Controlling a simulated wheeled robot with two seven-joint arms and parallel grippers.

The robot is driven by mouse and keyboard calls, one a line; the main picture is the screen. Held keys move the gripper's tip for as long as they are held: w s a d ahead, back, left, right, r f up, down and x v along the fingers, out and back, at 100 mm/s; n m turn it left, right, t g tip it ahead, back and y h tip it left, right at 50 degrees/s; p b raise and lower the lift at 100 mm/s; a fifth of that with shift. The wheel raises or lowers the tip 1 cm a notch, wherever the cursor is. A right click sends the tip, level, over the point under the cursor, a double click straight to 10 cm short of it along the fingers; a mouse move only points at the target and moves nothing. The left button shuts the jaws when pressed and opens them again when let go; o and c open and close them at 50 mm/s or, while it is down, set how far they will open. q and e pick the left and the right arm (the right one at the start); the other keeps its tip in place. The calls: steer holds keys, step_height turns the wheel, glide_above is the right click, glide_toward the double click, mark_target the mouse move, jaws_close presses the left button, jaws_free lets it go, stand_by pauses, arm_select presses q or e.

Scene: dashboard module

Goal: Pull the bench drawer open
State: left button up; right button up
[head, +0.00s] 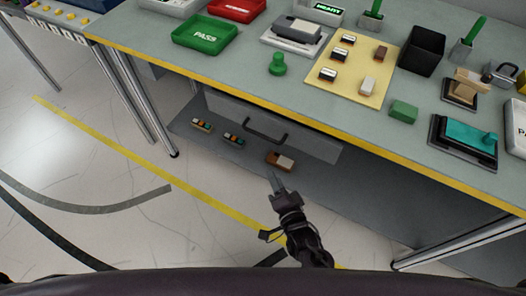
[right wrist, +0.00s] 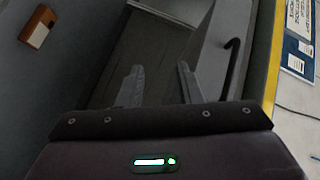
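The bench drawer (head: 225,108) has a grey front under the bench's yellow front edge. It looks shut, or nearly so. Its dark bar handle (head: 265,134) sits mid-front; the handle (right wrist: 230,62) also shows in the right wrist view, to the right of the fingers. My right gripper (head: 276,181) is below and in front of the handle in the head view, apart from it. In the right wrist view the right gripper (right wrist: 159,85) has its two fingers spread with nothing between them. My left gripper is not in view.
The bench top (head: 230,67) holds a green tray (head: 205,35), a red tray (head: 237,8), a yellow mat (head: 375,85) with small blocks and a black bin (head: 422,50). A lower shelf (head: 185,127) carries several small blocks, including a brown-and-white one (head: 280,161). Metal legs stand either side.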

mark_target(263, 135)
step_height(263, 135, up, 8)
steer(key=w+a+r+m+t+b, duration=0.1)
steer(key=w+a+m+t+b, duration=0.1)
steer(key=m+t, duration=0.1)
steer(key=shift+y, duration=0.4)
steer(key=x, duration=0.7)
steer(key=shift+w+d+r+p, duration=0.1)
steer(key=shift+w+r+p, duration=0.05)
steer(key=shift+p, duration=0.15)
jaws_close()
